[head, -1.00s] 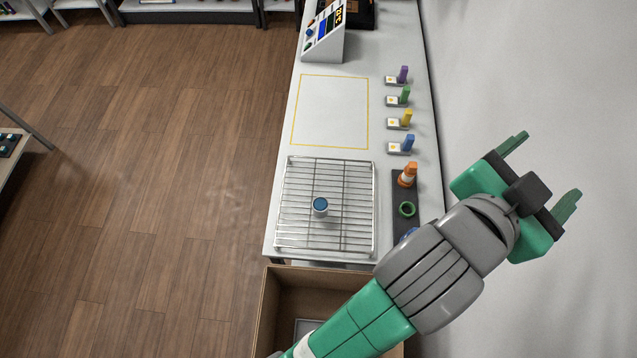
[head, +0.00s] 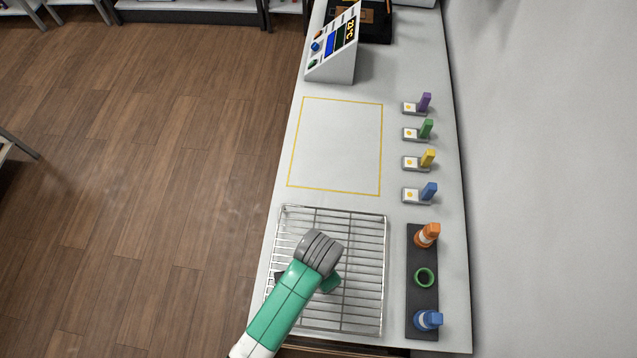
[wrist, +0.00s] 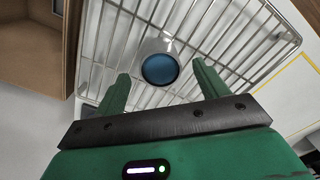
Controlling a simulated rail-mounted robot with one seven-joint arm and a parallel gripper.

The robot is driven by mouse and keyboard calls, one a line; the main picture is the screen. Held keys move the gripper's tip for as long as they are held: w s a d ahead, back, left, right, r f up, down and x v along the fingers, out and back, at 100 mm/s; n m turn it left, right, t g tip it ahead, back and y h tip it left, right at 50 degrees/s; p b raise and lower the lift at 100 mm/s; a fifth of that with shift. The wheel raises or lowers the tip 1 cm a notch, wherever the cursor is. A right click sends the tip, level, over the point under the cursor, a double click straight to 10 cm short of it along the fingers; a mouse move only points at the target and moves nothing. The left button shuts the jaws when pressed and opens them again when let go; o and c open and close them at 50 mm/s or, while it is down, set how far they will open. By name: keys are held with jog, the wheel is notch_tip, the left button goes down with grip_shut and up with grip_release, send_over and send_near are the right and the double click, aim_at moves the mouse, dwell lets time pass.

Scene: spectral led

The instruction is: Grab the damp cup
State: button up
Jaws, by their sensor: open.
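The cup (wrist: 160,68) shows in the wrist view as a small round thing with a blue inside or top and a pale rim. It stands on the wire rack (head: 375,262). My gripper (wrist: 160,88) is open, with its two green fingers apart. The cup appears between and a little beyond the fingertips, and nothing is held. In the head view my arm covers the cup and most of my gripper (head: 305,282) over the rack. I cannot tell whether the cup is damp.
A dark strip (head: 413,290) right of the rack carries an orange piece (head: 427,235), a green ring (head: 425,278) and a blue piece (head: 427,320). Several coloured blocks stand along the right edge. The yellow-outlined area (head: 335,145) is clear. A brown box (wrist: 38,45) lies beside the rack.

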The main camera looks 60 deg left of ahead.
notch_tip(320, 180, down, 5)
jog(key=shift+f, duration=0.1)
jog(key=c, duration=1.1)
